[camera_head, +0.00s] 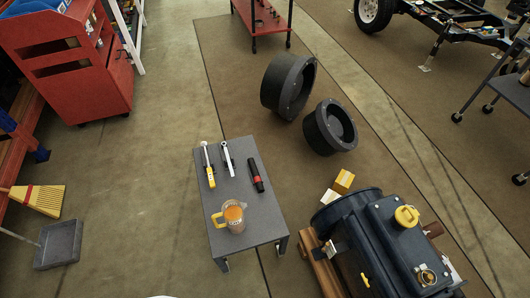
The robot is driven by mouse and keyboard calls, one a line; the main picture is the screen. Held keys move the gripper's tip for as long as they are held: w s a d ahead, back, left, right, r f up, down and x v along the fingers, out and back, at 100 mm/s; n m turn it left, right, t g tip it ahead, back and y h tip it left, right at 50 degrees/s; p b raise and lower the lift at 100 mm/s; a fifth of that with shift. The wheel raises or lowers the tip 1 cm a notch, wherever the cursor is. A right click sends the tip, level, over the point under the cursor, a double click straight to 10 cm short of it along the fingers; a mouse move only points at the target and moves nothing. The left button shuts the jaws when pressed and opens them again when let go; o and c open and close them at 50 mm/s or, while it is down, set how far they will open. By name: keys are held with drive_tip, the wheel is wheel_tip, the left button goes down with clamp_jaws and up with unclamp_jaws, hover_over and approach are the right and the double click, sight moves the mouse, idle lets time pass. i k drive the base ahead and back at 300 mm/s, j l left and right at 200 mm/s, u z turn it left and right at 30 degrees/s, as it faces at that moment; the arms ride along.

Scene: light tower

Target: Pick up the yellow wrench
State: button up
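The yellow wrench (211,177) lies on the left part of a small grey table (258,219). Its yellow handle points toward the near side and its silver shaft toward the far edge. A second silver wrench-like tool (228,160) lies just to its right, apart from it. A black and red tool (256,175) lies further right on the same table. My gripper is not in view.
A glass jug (232,217) with orange contents stands at the table's near end. A dark blue machine (390,245) stands to the right. Black round parts (289,85) lie behind. A red cabinet (70,70) stands far left.

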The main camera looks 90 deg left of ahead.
sight(204, 145)
drive_tip(key=u, duration=2.7)
drive_tip(key=i+j+z, duration=0.1)
drive_tip(key=j, duration=0.25)
drive_tip(key=i+j, duration=0.15)
drive_tip(key=j, duration=0.25)
drive_tip(key=i+j+z, duration=0.15)
drive_tip(key=j, duration=0.6)
drive_tip(key=i+j+z, duration=0.1)
drive_tip(key=i+j, duration=0.15)
drive_tip(key=i+j+z, duration=0.1)
drive_tip(key=j, duration=0.4)
drive_tip(key=i, duration=0.1)
